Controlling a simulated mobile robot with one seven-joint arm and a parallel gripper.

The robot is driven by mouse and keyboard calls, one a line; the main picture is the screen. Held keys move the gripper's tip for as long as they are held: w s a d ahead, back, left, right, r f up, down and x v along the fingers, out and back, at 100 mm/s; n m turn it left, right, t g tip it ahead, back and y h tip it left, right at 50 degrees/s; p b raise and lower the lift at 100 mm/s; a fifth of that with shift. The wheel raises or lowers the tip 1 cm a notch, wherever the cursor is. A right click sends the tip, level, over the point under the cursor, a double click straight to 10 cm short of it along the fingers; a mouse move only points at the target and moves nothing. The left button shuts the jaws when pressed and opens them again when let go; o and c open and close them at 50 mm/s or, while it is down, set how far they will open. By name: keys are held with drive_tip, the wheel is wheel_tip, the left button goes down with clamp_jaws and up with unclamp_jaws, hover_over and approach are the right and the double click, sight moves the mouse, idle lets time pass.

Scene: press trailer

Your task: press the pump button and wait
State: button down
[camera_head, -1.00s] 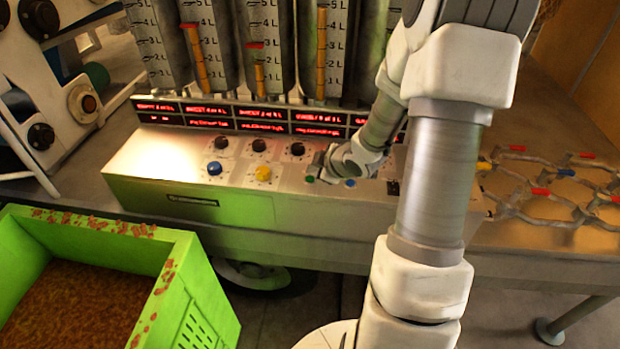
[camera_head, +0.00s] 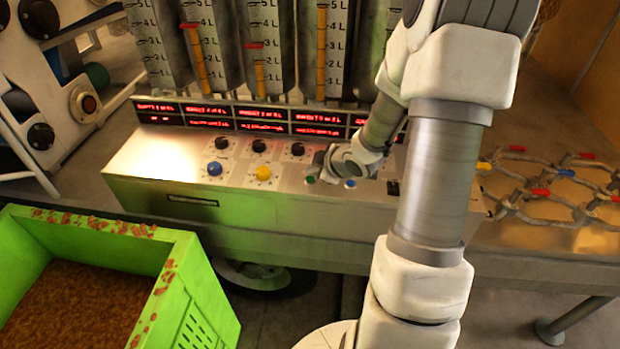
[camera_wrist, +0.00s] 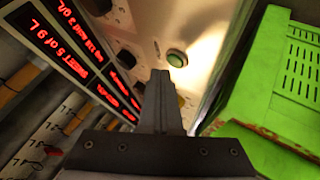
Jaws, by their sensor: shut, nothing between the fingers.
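The control box (camera_head: 240,205) has a sloped metal top with knobs and small buttons. A green button (camera_head: 310,179) sits near its front edge, with a small blue button (camera_head: 350,184) to its right. No label shows which one is the pump button. My gripper (camera_head: 322,172) is low over the panel beside the green button. In the wrist view, my gripper's fingers (camera_wrist: 160,76) are together and empty, with their tips just below the green button (camera_wrist: 177,58) in the picture. I cannot tell whether they touch the panel.
Red displays (camera_head: 263,120) and graduated cylinders (camera_head: 262,50) stand behind the panel. Blue (camera_head: 215,168) and yellow (camera_head: 263,172) knobs are to the left. A green crate (camera_head: 200,290) with brown contents is at front left. Pipes with coloured valve handles (camera_head: 541,191) lie on the right.

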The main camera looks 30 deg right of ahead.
sight(314, 183)
drive_tip(key=shift+f, duration=0.15)
drive_tip(key=shift+f+b, duration=0.3)
drive_tip(key=shift+b, duration=0.05)
drive_tip(key=shift+f+b, duration=0.35)
drive_tip(key=shift+f, duration=0.05)
idle(0.8)
idle(0.3)
drive_tip(key=shift+r+p, duration=0.8)
drive_tip(key=shift+r, duration=0.05)
wheel_tip(314, 183, up, 5)
drive_tip(key=p, duration=0.4)
drive_tip(key=shift+p, duration=0.4)
